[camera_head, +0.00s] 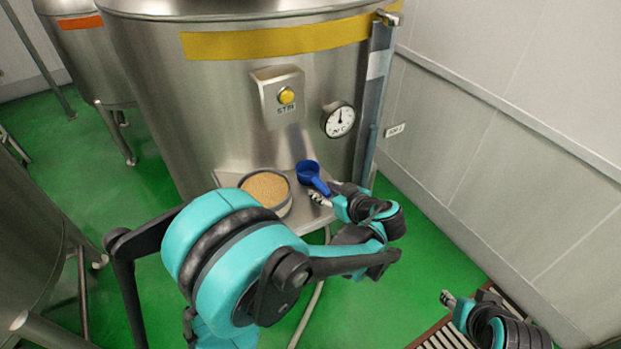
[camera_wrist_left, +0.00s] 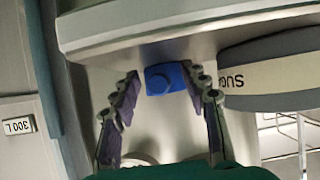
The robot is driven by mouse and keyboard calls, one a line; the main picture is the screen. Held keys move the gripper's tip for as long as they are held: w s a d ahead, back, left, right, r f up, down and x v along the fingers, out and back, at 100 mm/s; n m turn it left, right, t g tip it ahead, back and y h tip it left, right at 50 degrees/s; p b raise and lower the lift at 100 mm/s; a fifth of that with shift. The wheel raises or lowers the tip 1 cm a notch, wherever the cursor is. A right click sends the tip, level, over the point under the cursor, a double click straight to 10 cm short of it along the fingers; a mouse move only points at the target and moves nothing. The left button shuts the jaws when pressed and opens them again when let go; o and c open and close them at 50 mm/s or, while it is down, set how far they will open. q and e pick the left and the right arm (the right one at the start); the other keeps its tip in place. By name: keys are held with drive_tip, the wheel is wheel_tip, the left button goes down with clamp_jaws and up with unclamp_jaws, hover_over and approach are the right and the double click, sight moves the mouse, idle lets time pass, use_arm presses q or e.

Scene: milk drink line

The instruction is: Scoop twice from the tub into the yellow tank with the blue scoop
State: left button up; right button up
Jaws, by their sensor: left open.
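The blue scoop (camera_head: 312,177) lies on a small steel shelf (camera_head: 235,178) at the front of the yellow-banded tank (camera_head: 200,110). The round tub (camera_head: 267,190) stands left of the scoop, filled with tan granules. In the left wrist view the tub (camera_wrist_left: 280,78) shows part of a "SUG" label. My left gripper (camera_head: 327,192) is open at the scoop's near end. In the left wrist view its fingers stand on either side of the scoop's blue part (camera_wrist_left: 165,79), not visibly closed on it. My right gripper (camera_head: 446,298) is at lower right; its jaw opening is unclear.
The tank front carries a yellow button box (camera_head: 280,95) and a dial gauge (camera_head: 338,119). A vertical steel post (camera_head: 372,100) rises beside the shelf. A pale wall (camera_head: 510,130) closes the right side. An orange-banded tank (camera_head: 85,50) stands at back left.

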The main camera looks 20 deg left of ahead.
use_arm(q)
clamp_jaws()
drive_tip(key=shift+r+p, duration=2.25)
drive_tip(key=shift+r, duration=0.75)
